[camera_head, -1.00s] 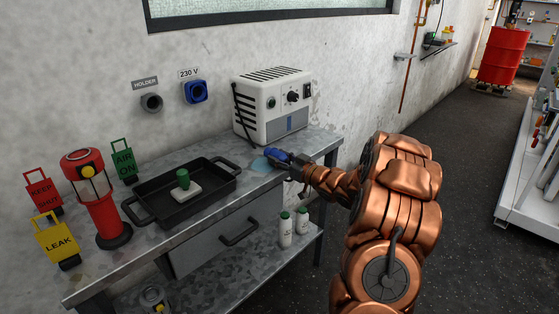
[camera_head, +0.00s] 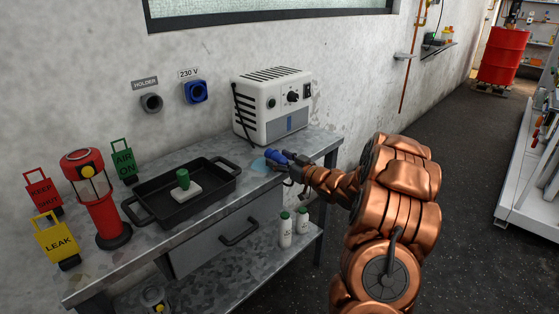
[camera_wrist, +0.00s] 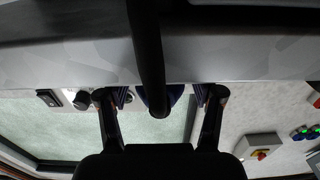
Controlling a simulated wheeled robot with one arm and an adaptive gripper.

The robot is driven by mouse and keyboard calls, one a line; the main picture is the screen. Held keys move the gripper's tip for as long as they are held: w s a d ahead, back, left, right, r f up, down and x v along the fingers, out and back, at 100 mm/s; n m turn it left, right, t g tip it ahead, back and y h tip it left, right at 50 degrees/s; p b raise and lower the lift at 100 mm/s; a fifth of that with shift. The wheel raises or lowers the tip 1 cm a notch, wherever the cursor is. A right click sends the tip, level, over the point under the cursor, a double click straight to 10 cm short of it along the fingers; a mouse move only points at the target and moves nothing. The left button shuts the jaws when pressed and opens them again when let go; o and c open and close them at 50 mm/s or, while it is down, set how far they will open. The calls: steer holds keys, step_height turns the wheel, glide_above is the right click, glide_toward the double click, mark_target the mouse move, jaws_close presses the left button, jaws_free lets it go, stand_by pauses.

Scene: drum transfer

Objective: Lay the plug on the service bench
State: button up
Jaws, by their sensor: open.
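The blue plug (camera_head: 275,157) is at the right part of the service bench (camera_head: 205,232), in front of the white power unit, low at the bench top. My gripper (camera_head: 287,161) is around it and open. In the wrist view the blue plug (camera_wrist: 174,95) shows between my two spread fingers (camera_wrist: 160,97), with a gap on each side. A black cable (camera_wrist: 147,50) runs across it and hides part of it. Whether the plug's whole length rests on the bench is hard to see.
The white power unit (camera_head: 262,117) stands just behind the plug. A light blue patch (camera_head: 259,165) lies left of it. A black tray (camera_head: 160,208), a red lantern (camera_head: 97,190) and tags stand further left.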

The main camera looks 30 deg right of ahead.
steer(key=v, duration=1.2)
steer(key=shift+r, duration=0.15)
